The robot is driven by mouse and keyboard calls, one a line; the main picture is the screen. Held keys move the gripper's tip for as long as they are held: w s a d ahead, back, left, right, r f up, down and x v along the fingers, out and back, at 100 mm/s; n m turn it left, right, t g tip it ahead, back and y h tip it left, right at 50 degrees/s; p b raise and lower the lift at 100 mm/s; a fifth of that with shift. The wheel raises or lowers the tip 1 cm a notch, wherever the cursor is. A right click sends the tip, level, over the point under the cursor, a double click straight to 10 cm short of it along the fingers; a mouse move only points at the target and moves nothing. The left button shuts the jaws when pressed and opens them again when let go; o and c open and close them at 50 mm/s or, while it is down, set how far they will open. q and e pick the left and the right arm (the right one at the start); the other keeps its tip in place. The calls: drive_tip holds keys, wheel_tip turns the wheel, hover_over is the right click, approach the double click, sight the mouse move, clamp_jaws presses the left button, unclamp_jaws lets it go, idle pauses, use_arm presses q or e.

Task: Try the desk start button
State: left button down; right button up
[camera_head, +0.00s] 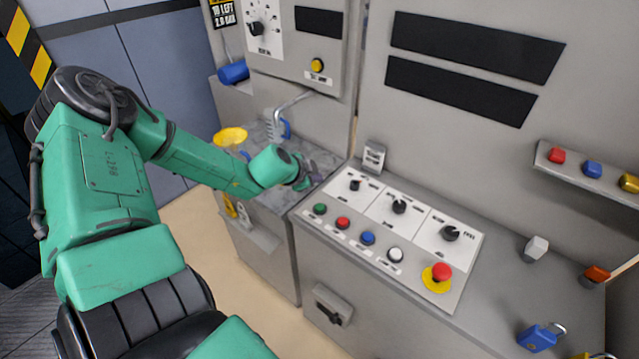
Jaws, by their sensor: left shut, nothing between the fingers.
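The desk panel (372,262) slopes along the front of the grey desk, right of my left gripper. Its lower row holds a green button (320,209), a red button (342,223), a blue button (367,238) and a white button (395,255). A red mushroom button on a yellow base (440,273) sits at the right end. The labels are too small to read, so I cannot tell which is the start button. My left gripper (306,184) is shut and empty, just left of the panel's upper left corner, above and behind the green button. My right gripper is out of view.
Three black knobs (399,207) sit above the button row. A blue padlock (540,337) lies at the desk's right. A wall shelf (605,178) carries red, blue and yellow blocks. A yellow funnel-like piece (230,137) stands behind my left forearm. The desk's right surface is partly clear.

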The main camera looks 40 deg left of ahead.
sight(317, 209)
use_arm(q)
wheel_tip(317, 209, down, 8)
drive_tip(key=b, duration=0.7)
drive_tip(key=shift+f, duration=0.1)
drive_tip(key=shift+f+b, duration=0.25)
drive_tip(key=shift+b, duration=0.25)
drive_tip(key=shift+d+r, duration=0.1)
idle(0.6)
drive_tip(key=shift+f+b, duration=0.3)
drive_tip(key=shift+f, duration=0.15)
